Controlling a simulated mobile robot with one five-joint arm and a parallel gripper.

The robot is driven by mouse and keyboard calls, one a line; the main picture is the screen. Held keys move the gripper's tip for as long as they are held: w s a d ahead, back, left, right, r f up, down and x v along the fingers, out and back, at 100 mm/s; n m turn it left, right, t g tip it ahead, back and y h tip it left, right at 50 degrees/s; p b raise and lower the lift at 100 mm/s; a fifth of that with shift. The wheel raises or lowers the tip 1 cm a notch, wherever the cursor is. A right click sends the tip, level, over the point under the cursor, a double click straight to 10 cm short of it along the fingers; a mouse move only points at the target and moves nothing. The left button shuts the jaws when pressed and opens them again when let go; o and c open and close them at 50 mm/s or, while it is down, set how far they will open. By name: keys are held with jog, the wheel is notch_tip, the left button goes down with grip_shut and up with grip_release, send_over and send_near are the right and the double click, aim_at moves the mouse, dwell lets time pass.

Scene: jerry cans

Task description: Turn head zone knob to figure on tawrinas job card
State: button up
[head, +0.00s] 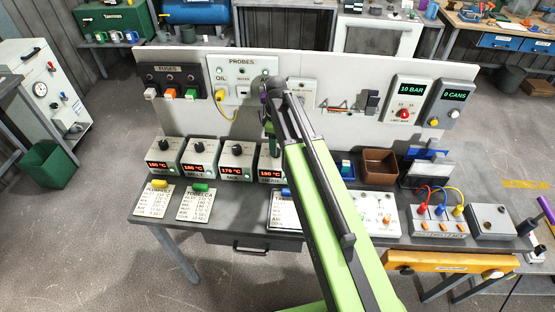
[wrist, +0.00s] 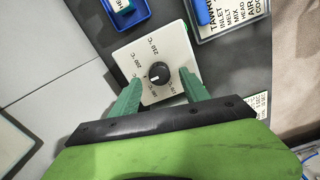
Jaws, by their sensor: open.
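The zone box (wrist: 155,50) in the wrist view is white, with a black knob (wrist: 157,73) and a printed temperature scale around it. My gripper (wrist: 159,79) is open, its two green fingers on either side of the knob with a gap at each side. A white mark shows on the knob; its exact figure is too small to read. Tawrina's card (wrist: 232,12) is cut off at the upper right of the wrist view, its figures out of frame. In the head view the fourth box (head: 269,164) is partly behind my arm, its knob hidden.
Three other knob boxes stand to the left, including the third (head: 236,158). Job cards (head: 200,205) lie in front of them. A blue tray (wrist: 125,17) is close by the box. A brown bin (head: 380,165) and cable panel (head: 440,222) stand to the right.

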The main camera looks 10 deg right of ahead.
notch_tip(320, 180, down, 3)
jog(key=shift+f+b, duration=0.15)
jog(key=shift+b, duration=0.75)
